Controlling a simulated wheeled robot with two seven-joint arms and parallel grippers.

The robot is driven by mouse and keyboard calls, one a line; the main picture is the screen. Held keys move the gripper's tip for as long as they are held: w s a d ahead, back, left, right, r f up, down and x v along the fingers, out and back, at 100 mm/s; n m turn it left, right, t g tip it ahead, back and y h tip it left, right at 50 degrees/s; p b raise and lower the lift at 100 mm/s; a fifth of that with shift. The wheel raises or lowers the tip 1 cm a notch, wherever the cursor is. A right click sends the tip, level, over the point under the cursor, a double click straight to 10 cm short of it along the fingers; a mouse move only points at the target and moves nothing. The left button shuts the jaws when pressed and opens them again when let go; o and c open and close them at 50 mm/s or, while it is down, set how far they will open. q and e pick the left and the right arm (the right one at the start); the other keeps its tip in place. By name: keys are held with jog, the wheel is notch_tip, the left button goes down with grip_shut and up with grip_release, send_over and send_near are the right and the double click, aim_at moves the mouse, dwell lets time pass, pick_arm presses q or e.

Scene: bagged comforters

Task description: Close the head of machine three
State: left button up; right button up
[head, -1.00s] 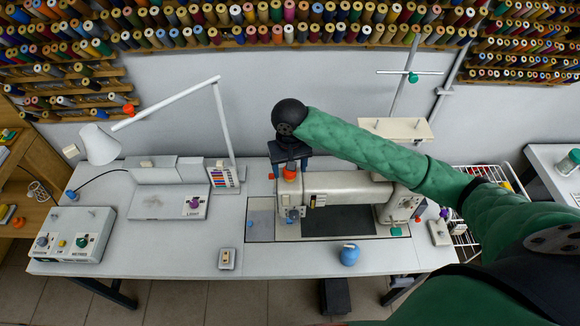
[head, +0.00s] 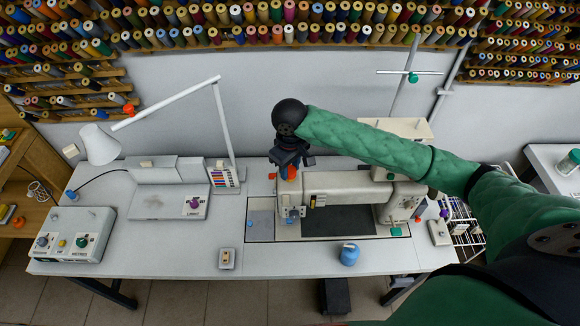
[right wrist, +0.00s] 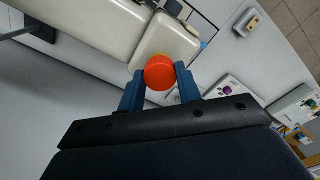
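The white sewing machine head (head: 345,185) stands on the grey table at right of centre in the head view. An orange knob (head: 291,173) sits on its left end; it also shows in the right wrist view (right wrist: 159,73). My right gripper (head: 286,168) comes down from above onto this knob. In the right wrist view its two blue fingers (right wrist: 160,84) lie against the knob's opposite sides, so it looks shut on the knob. My right forearm hides part of the machine's back. My left gripper is not in view.
A blue knob-like object (head: 349,255) stands at the table's front edge, below the machine. A control box (head: 73,235), a small switch box (head: 227,258) and a white lamp (head: 100,145) are to the left. Thread racks cover the wall.

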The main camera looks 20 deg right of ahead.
jog(key=shift+c, duration=0.9)
jog(key=shift+c, duration=0.4)
jog(key=m, duration=0.5)
jog(key=shift+f+m, duration=0.1)
jog(key=shift+m, duration=0.5)
jog(key=o, duration=1.8)
jog(key=shift+c, duration=0.2)
jog(key=shift+r, duration=0.25)
